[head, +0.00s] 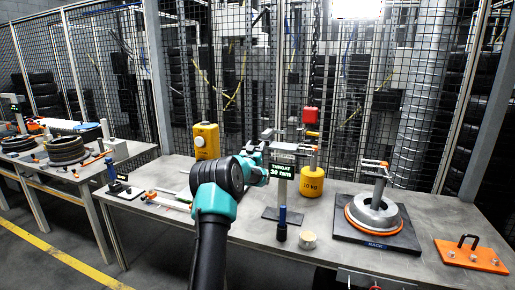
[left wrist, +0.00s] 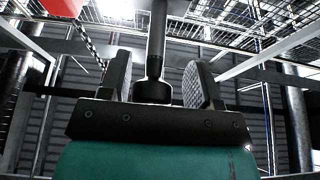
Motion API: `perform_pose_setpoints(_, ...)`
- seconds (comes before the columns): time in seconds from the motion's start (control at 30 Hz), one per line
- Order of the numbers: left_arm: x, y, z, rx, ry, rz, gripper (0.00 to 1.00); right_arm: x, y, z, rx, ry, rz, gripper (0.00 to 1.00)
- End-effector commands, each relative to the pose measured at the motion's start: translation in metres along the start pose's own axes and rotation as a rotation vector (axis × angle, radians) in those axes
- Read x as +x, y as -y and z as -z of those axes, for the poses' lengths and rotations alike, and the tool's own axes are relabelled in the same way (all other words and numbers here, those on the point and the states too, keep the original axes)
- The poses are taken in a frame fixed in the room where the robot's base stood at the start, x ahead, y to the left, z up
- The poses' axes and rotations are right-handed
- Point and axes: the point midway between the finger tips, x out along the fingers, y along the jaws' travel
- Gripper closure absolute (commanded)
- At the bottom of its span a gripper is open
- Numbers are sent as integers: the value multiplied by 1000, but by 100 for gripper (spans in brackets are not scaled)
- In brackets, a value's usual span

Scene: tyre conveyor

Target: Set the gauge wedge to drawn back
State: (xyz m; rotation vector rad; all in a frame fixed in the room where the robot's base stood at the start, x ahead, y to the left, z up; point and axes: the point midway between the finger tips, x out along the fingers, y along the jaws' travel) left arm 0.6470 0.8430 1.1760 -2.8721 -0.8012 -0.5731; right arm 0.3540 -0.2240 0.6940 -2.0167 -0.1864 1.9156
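A gauge stand with a small display (head: 284,170) reading "THROAT 30 mm" rises from a dark base plate (head: 283,215) mid-table. Pale metal parts (head: 282,148) sit at its top. I cannot pick out the wedge with certainty or read its setting. My left gripper (head: 262,158) is at the left of the gauge head, partly hidden by my own arm. In the left wrist view its two fingers (left wrist: 160,84) stand apart on either side of a dark rod with a thicker end (left wrist: 154,65). Gaps show beside the rod. My right gripper is out of view.
A yellow 10 kg weight (head: 312,183) stands right behind the gauge, with a red block (head: 311,116) above. A ring fixture (head: 375,215) and an orange plate (head: 470,256) lie right.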

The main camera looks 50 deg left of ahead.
Motion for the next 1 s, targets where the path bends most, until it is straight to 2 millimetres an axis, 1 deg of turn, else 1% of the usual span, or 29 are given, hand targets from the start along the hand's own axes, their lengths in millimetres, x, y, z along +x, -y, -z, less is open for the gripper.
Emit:
perform_pose_setpoints(0.27,0,-1,-1,-1,1,-2,42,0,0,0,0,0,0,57)
perform_pose_setpoints(0.47,-9,-1,-1,-1,2,-2,42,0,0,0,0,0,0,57)
perform_pose_setpoints(0.67,-30,-1,-1,-2,3,-1,42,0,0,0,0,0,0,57)
perform_pose_setpoints(1.0,-79,-1,-1,-1,3,-1,42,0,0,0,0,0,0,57)
